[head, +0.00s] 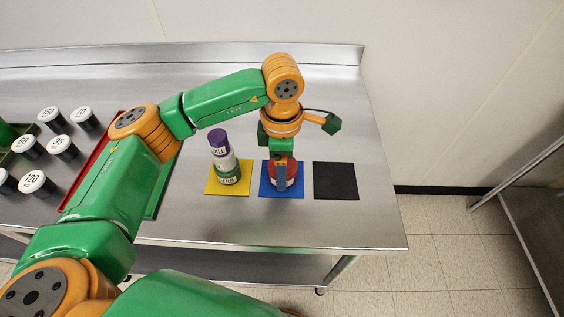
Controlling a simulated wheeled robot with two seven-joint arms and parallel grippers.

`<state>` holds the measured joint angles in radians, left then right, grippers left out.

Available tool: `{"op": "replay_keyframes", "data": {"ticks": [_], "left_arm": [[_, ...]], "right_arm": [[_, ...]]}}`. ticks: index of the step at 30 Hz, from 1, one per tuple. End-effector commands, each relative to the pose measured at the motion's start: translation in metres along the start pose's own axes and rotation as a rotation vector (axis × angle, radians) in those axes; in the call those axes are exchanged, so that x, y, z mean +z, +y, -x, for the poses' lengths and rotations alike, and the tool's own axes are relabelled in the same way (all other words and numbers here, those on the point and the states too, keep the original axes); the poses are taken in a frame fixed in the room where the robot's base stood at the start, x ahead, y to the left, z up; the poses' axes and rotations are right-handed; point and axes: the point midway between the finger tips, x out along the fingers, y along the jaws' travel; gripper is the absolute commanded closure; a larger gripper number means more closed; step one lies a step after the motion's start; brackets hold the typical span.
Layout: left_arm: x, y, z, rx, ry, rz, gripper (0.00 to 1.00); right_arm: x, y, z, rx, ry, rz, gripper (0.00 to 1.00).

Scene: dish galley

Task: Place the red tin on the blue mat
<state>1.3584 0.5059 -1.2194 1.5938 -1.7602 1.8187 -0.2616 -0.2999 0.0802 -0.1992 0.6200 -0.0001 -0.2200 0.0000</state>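The red tin (297,174) is at the blue mat (268,191), upright as far as I can see, with a pale band low on its side. My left gripper (281,178) points down at the tin, and one finger covers part of its front. The other finger is hidden, so I cannot tell whether it is open or shut on the tin. I cannot tell whether the tin's base touches the mat. My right gripper is out of view.
A purple, white and green stack (224,160) stands on a yellow mat (213,188) to the left. A black mat (336,181) lies bare to the right. Several white-lidded dark jars (62,145) and a red tray (100,163) are farther left. The steel counter's right end is clear.

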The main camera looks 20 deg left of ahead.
Motion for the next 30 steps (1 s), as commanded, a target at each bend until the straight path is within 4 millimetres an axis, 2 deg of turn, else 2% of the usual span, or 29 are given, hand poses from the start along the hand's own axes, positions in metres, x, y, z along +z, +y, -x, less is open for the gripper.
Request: {"op": "replay_keyframes", "data": {"ticks": [4,5,6,7,15,17,20,25,27,30], "left_arm": [[0.0,0.0,-0.005,0.0,0.0,0.0,0.94],[0.0,0.0,-0.003,0.0,0.0,0.0,0.17],[0.0,0.0,-0.003,0.0,0.0,0.0,0.06],[0.0,0.0,-0.003,0.0,0.0,0.0,0.0],[0.0,0.0,0.003,-0.001,0.0,0.0,0.0],[0.001,0.0,0.006,0.001,-0.001,0.001,0.0],[0.001,0.0,0.025,0.004,-0.004,0.0,0.0],[0.001,0.0,0.071,0.004,-0.003,0.0,0.0],[0.0,0.001,0.093,0.005,-0.002,0.002,0.0],[0.0,0.0,0.111,0.003,0.0,0.002,0.0]], "right_arm": [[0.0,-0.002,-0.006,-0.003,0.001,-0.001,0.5],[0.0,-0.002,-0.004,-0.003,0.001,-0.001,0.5],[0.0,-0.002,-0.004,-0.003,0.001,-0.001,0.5],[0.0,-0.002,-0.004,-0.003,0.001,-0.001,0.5],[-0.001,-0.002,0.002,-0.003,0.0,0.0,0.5],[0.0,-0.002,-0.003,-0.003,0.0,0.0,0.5],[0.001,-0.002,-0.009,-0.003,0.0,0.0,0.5],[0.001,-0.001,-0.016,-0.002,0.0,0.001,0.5],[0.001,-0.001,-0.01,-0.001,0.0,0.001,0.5],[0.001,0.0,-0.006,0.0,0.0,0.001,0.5]]}}
